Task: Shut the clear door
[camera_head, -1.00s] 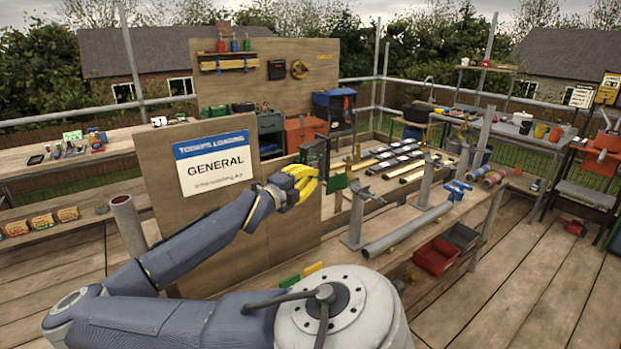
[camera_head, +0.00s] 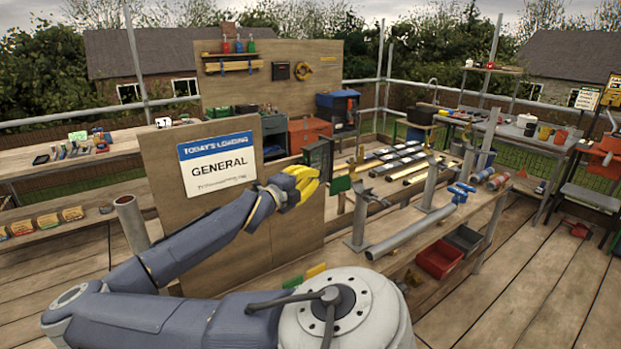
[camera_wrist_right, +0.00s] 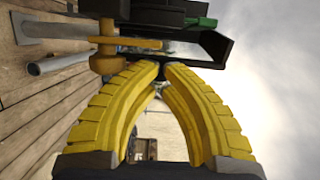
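In the right wrist view a dark frame with a see-through panel (camera_wrist_right: 203,48) lies just beyond the fingertips. My right gripper (camera_head: 316,181) has yellow fingers and is right in front of the box's lower part. In the right wrist view its fingertips (camera_wrist_right: 162,72) come together at the frame's edge. I cannot tell whether anything is pinched between them. My left gripper is not in view.
A wooden board with a "GENERAL" sign (camera_head: 218,164) stands left of my gripper. A small green plate (camera_head: 340,185) is close to its right. Metal posts and a grey pipe (camera_head: 410,231) are on the bench (camera_head: 385,195).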

